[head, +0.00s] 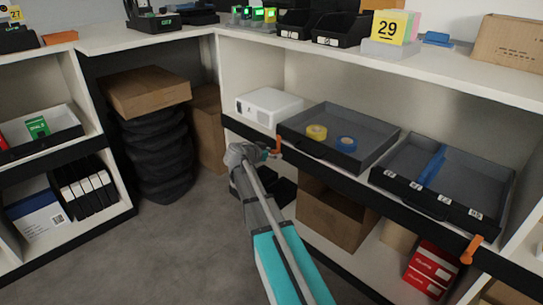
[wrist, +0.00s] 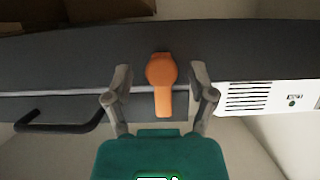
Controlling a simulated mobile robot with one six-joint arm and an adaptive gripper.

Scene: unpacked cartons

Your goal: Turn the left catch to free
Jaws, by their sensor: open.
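The left catch is an orange turn-piece with a round head and a short straight handle. In the head view the left catch (head: 278,146) is on the dark shelf edge, near the left end of the left grey drawer (head: 375,135). In the wrist view the catch (wrist: 162,78) is near the centre, its handle pointing down in the picture across the pale seam. My gripper (wrist: 160,88) is open, one finger on each side of the catch, with gaps between. Contact is not visible. In the head view my gripper (head: 264,151) is small and partly hidden by my wrist.
A second orange catch (head: 471,249) is at the right drawer (head: 470,185). A white box (head: 268,105) stands left of the left drawer, which holds yellow tape (head: 316,131) and blue tape (head: 346,143). A black drawer handle (wrist: 58,115) is beside my gripper. Open floor lies left.

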